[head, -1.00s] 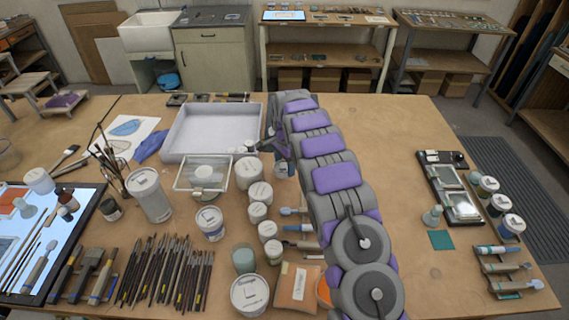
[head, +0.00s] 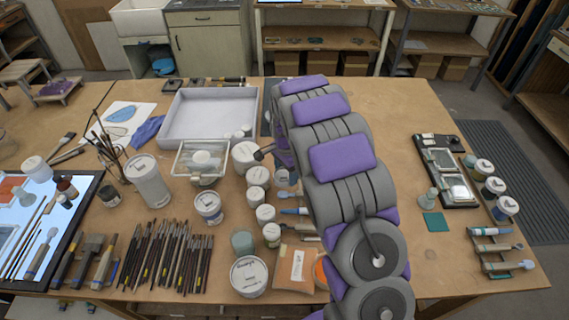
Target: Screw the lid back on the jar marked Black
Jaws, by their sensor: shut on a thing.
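My gripper (head: 272,152) is at the far end of my arm, mostly hidden behind my purple and grey arm links. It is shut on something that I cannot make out. White-lidded jars stand in a row to its left and nearer me, such as a large one (head: 245,157) beside it and smaller ones (head: 257,176). Another small jar (head: 282,178) stands just below the gripper, partly by the arm. The labels are too small to read, so I cannot tell which jar is marked Black or where its lid is.
A white tray (head: 174,136) and a clear container (head: 181,168) lie left of the gripper. Brushes (head: 165,260) fill the front left. A dark tray (head: 432,190) and more jars (head: 495,188) stand at the right.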

